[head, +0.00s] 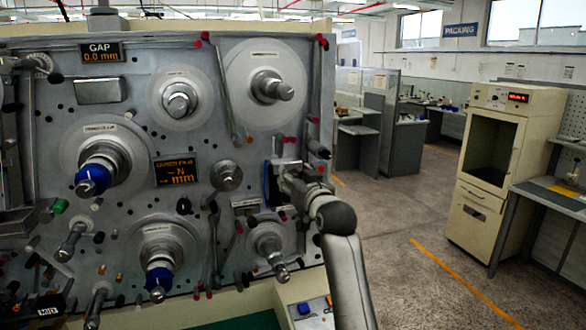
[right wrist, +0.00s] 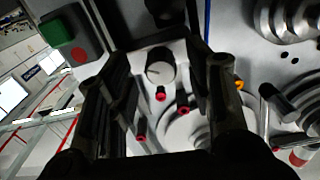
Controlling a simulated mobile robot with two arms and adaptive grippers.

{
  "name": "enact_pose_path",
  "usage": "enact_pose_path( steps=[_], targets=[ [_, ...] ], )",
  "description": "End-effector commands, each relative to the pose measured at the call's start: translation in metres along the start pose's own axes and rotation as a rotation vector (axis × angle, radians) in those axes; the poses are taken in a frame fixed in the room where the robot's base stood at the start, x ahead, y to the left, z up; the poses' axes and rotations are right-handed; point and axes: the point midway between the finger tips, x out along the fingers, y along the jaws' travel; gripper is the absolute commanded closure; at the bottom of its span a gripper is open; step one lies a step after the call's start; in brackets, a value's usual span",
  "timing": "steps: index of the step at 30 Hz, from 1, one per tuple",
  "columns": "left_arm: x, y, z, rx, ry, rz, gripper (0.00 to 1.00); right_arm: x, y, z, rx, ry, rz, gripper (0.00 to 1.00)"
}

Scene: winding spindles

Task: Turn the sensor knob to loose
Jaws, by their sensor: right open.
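A round knob (right wrist: 160,67) with a pale face and a dark pointer line stands on a small plate in the right wrist view. It lies between the two fingers of my right gripper (right wrist: 160,58), with a gap to each side. I see no label that names it as the sensor knob. In the head view my right gripper (head: 284,176) is at the right part of the machine panel (head: 130,130), and it hides the knob there. The gripper is open.
Several red-tipped pegs (right wrist: 160,96) stick out around the knob. A green button (right wrist: 56,31) is at upper left in the wrist view. Spindles (head: 270,87) and a display (head: 176,170) are on the panel left of my gripper.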

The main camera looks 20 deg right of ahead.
Motion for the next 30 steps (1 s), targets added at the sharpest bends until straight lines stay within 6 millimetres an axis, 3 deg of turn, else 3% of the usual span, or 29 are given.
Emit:
enact_pose_path(
  steps=[6,17,27,30],
  targets=[
    [-0.008,0.001,-0.001,0.0,0.0,0.001,0.6,0.015,0.0,-0.001,0.001,0.0,0.0,0.53],
    [-0.008,0.001,0.0,0.0,-0.002,0.001,0.6,0.018,0.0,0.0,0.001,0.0,0.0,0.53],
    [-0.008,0.001,0.001,0.0,-0.003,0.001,0.6,0.018,0.0,0.0,0.0,0.0,0.0,0.95],
    [-0.008,0.001,0.001,0.0,-0.003,0.001,0.6,0.018,0.0,0.0,-0.001,0.0,0.0,0.98]
  ],
)
